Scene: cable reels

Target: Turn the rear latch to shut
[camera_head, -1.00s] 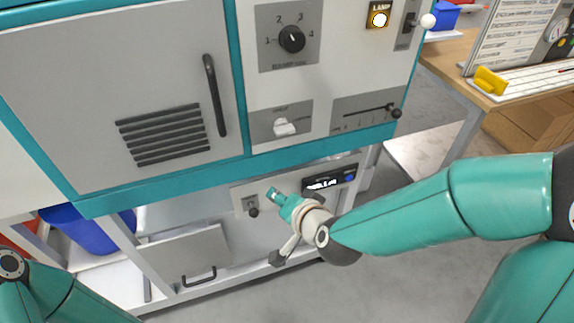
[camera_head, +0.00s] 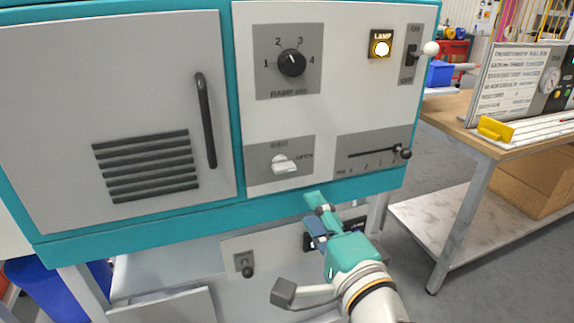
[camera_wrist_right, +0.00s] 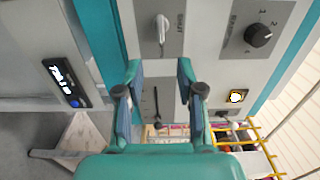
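The latch (camera_head: 284,163) is a white handle on a grey plate on the cabinet front, with the word SHUT printed above it. Its handle lies roughly sideways, not up toward that word. In the right wrist view the latch (camera_wrist_right: 162,32) is beyond the fingertips, near the top. My right gripper (camera_head: 316,203) is below and right of the latch, at the cabinet's lower teal edge, apart from the latch. The right wrist view shows its two fingers (camera_wrist_right: 159,75) spread with nothing between them. My left gripper is out of view.
Above the latch is a black rotary dial (camera_head: 291,63). To its right is a slider (camera_head: 404,153) with a black knob. A lit lamp (camera_head: 382,48) and a white-tipped switch (camera_head: 430,48) are upper right. A dark handle (camera_head: 205,120) stands out left. A wooden table (camera_head: 450,112) stands right.

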